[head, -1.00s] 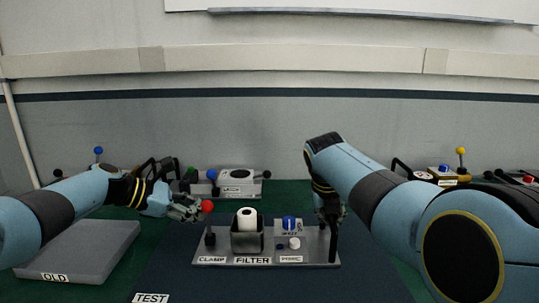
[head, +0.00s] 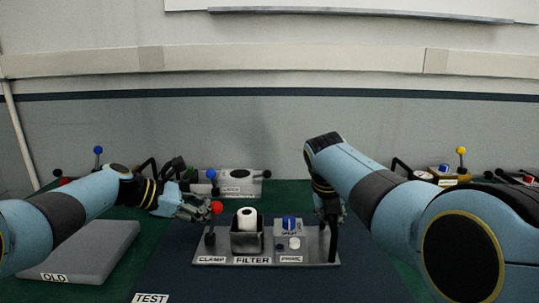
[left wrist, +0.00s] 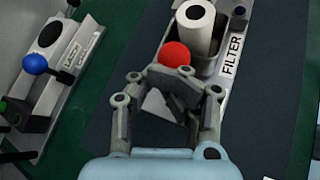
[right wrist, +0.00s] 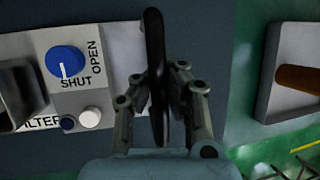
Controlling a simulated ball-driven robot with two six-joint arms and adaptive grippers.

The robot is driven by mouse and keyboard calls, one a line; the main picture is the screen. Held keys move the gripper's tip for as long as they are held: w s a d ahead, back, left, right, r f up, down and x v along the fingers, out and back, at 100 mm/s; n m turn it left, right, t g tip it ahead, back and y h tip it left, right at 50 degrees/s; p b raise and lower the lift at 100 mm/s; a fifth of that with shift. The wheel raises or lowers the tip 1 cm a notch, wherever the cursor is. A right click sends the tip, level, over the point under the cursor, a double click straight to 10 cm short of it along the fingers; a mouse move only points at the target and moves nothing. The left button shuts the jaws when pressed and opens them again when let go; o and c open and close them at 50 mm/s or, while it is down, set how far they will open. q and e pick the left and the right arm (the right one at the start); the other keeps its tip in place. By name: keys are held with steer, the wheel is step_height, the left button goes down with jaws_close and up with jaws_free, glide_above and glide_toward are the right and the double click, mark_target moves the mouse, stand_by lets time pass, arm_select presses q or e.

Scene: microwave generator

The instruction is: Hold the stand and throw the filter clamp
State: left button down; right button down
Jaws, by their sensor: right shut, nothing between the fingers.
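The clamp lever (head: 210,239) has a red ball (head: 217,207) on top and leans right. My left gripper (head: 206,211) is at the lever just left of the ball. In the left wrist view its fingers (left wrist: 160,76) are just below the red ball (left wrist: 174,54); their gap is unclear. A white filter (head: 247,220) stands in the metal holder (head: 247,242). My right gripper (head: 330,211) is shut at the stand's black handle (head: 333,243), fingertips (right wrist: 165,77) beside it.
A blue knob (right wrist: 65,61) on the stand points to SHUT. A grey tray marked OLD (head: 85,245) lies at left. Another panel with a blue-balled lever (head: 211,174) stands behind. Another unit (head: 447,172) is at the back right. Mat room is free in front.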

arm_select(q)
steer(key=shift+d+r, duration=0.1)
steer(key=shift+d, duration=0.4)
arm_select(e)
steer(key=shift+a, duration=0.25)
arm_select(q)
steer(key=shift+d, duration=0.55)
steer(key=shift+w+a+r, duration=0.1)
steer(key=shift+a+r, duration=0.3)
steer(key=shift+r, duration=0.25)
steer(key=shift+s+a+r, duration=0.1)
steer(key=shift+a+r, duration=0.3)
steer(key=shift+r, duration=0.3)
steer(key=shift+w+a+r, duration=0.1)
steer(key=shift+a+r, duration=0.3)
steer(key=shift+r, duration=0.25)
arm_select(e)
steer(key=shift+d, duration=0.2)
arm_select(q)
steer(key=shift+a, duration=0.1)
steer(key=v, duration=1.1)
steer(key=shift+a+r, duration=0.2)
steer(key=shift+a, duration=0.1)
arm_select(e)
steer(key=c, duration=1.4)
jaws_free()
